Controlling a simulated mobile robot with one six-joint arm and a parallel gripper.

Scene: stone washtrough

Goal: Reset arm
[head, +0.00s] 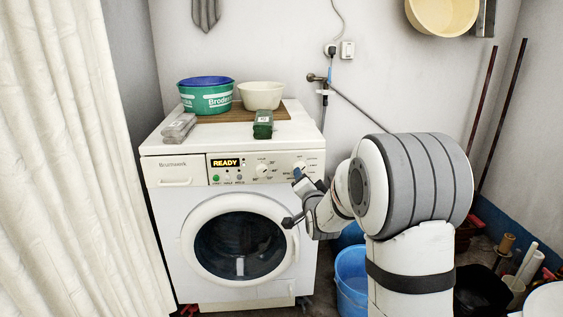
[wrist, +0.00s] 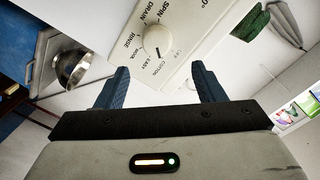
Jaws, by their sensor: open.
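My gripper (head: 294,197) is in front of the right side of the white washing machine (head: 165,225), just below its control panel. In the wrist view my gripper (wrist: 160,76) has its two blue fingers spread, with nothing between them. A white programme dial (wrist: 157,40) with a dark pointer lies ahead of the fingertips, apart from them. The display (head: 225,163) reads READY. The round door (head: 240,245) is closed.
On top of the machine are a green basin (head: 206,100), a cream bowl (head: 262,96) on a brown board and wrapped bars. A curtain (head: 60,150) hangs at left. Blue buckets (head: 352,280) and other clutter stand on the floor beside my arm.

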